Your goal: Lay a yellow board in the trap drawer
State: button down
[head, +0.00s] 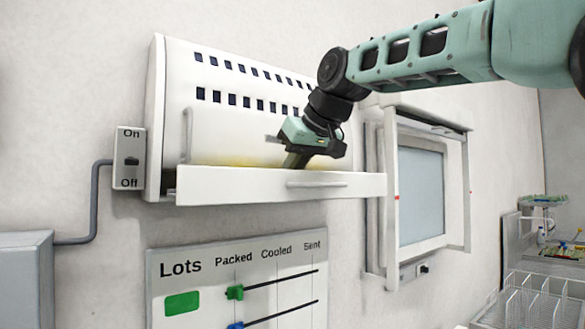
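The trap drawer (240,187) is pulled out from the bottom of a white slotted cabinet on the wall. Its front panel has a pale bar handle. My gripper (296,161) points down over the right-middle part of the drawer, just behind the front panel. The front panel hides what lies inside and may cover the fingertips. A thin yellow tint shows along the back of the drawer, left of my gripper. I cannot tell whether it is a yellow board or only its reflected colour. No whole yellow board is visible, and whether my fingers hold one is unclear.
The white cabinet (215,130) stands right behind my gripper. An On/Off switch (131,160) is at its left. A framed window hatch (421,190) is to the right. A lots board (220,275) hangs below. A wire rack (535,300) stands at the lower right.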

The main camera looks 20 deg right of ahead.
jog(key=shift+f, duration=0.3)
jog(key=c, duration=1.4)
grip_release()
jog(key=shift+c, duration=0.2)
jog(key=shift+s+r, duration=0.1)
jog(key=b+v, duration=0.1)
jog(key=v, duration=1.6)
jog(key=shift+b, duration=0.4)
